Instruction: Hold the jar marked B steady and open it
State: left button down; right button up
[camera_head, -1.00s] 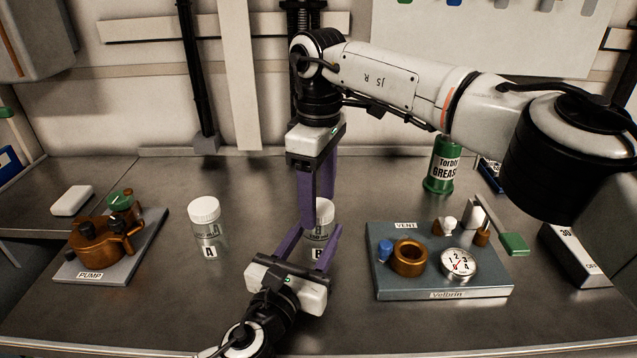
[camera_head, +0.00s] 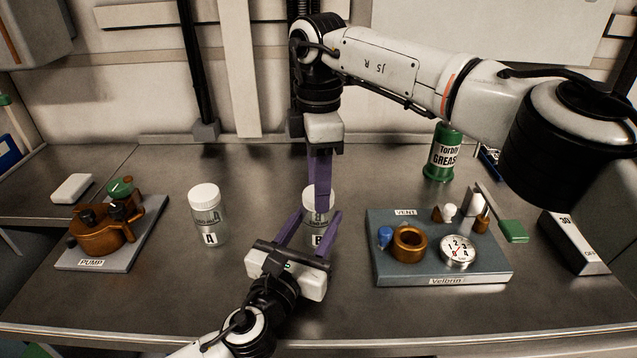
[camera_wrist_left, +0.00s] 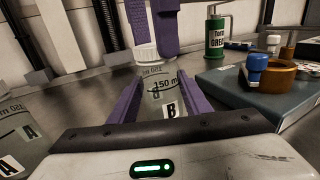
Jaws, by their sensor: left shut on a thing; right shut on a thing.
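The jar marked B (camera_head: 317,230) stands upright on the metal bench, clear with a white lid. My left gripper (camera_head: 318,232) reaches in from the front and is shut on the jar's body. In the left wrist view its purple fingers lie on both sides of jar B (camera_wrist_left: 160,92), with the label between them. My right gripper (camera_head: 318,192) points down from above and is shut on the white lid (camera_wrist_left: 147,53). Its fingers hide much of the lid in the head view.
A similar jar marked A (camera_head: 208,216) stands to the left. The pump board (camera_head: 140,240) is further left. The blue-grey vent board (camera_head: 400,278) with a brass ring and gauge is close on the right. A green grease can (camera_head: 443,153) stands behind it.

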jog(key=n, duration=0.6)
jog(key=shift+n, duration=0.3)
jog(key=n, duration=1.2)
jog(key=shift+n, duration=0.4)
jog(key=n, duration=0.6)
jog(key=shift+r, duration=0.1)
jog(key=n, duration=1)
jog(key=shift+n, duration=0.4)
jog(key=n, duration=1.1)
